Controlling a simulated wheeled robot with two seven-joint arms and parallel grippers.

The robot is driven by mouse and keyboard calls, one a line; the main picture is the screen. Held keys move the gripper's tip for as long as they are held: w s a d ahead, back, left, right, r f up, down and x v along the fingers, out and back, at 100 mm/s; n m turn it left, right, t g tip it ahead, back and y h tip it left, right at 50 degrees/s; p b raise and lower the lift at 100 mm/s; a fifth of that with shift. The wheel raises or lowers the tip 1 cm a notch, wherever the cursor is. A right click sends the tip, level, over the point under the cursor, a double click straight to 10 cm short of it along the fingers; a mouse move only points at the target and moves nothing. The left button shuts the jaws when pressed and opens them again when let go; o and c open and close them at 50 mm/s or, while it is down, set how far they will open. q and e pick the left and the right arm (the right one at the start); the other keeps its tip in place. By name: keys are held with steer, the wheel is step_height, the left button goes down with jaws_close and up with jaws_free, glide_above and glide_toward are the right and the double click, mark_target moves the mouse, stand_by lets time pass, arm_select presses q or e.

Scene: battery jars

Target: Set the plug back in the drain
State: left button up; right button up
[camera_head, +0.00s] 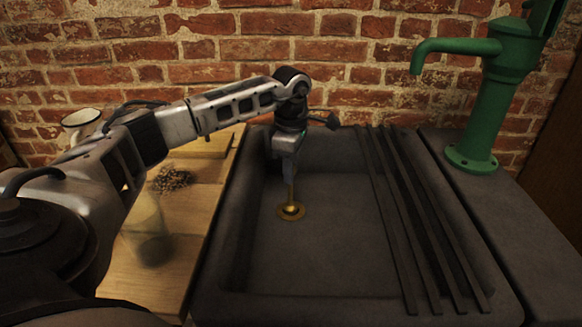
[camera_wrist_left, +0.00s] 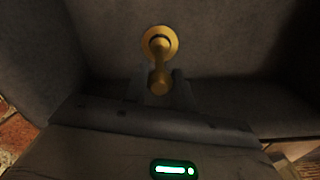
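The brass plug (camera_wrist_left: 159,80) has a thin upright stem and a rounded top. In the head view its stem runs down from my left gripper (camera_head: 289,178) to the round brass drain (camera_head: 291,212) in the sink floor. In the left wrist view the plug's top sits between the two fingertips of my left gripper (camera_wrist_left: 160,88), which appear closed against it. The plug's lower end is over or in the drain ring (camera_wrist_left: 160,40); I cannot tell whether it is fully seated. My right gripper is not in view.
The dark stone sink (camera_head: 340,240) has raised walls around the gripper. Dark bars (camera_head: 405,220) lie across its right side. A green pump (camera_head: 490,100) stands right. A wooden board (camera_head: 190,215) with a glass jar (camera_head: 147,230), a dark pile (camera_head: 171,180) and a white mug (camera_head: 80,120) is left.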

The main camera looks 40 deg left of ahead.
arm_select(q)
steer(key=o, duration=0.5)
steer(key=shift+r, duration=0.1)
step_height(320, 180, up, 16)
steer(key=p, duration=0.1)
